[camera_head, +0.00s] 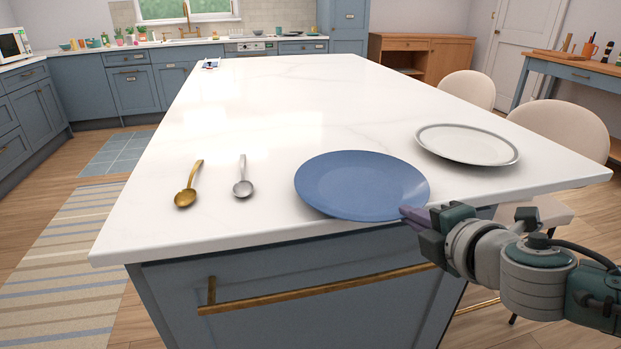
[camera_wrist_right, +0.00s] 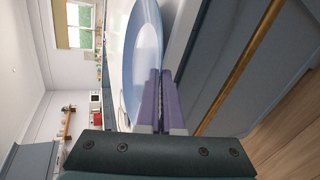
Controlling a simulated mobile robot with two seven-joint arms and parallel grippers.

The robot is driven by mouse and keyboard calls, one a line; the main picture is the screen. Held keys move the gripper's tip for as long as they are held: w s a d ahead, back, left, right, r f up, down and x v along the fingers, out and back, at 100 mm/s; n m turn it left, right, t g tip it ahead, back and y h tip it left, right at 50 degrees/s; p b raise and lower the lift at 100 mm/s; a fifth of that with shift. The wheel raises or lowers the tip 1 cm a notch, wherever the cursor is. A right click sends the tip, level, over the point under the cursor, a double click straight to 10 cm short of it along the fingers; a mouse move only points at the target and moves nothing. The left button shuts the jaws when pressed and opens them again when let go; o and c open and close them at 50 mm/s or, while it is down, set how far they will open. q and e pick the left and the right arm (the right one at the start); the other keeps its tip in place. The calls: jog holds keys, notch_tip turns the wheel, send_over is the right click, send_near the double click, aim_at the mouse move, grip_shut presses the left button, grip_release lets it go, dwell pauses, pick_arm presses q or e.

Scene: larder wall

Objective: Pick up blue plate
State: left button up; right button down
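The blue plate (camera_head: 362,184) lies face up at the front edge of the white island counter, its near rim reaching the edge. It also shows in the right wrist view (camera_wrist_right: 146,45), running down to the fingers. My right gripper (camera_head: 413,214) is at the plate's near right rim. Its two purple fingers (camera_wrist_right: 159,100) are close together with the rim between them, and they hide that bit of the rim. My left gripper is not in view.
A white plate with a grey rim (camera_head: 467,144) lies right of the blue plate. A gold spoon (camera_head: 188,185) and a silver spoon (camera_head: 243,178) lie to its left. The counter behind (camera_head: 270,100) is mostly clear. A brass rail (camera_head: 320,290) runs along the island's front.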

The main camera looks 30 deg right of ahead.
jog(key=c, duration=1)
grip_release()
jog(key=p+v, duration=0.1)
jog(key=v, duration=0.9)
jog(key=shift+p, duration=0.4)
jog(key=shift+o, duration=0.4)
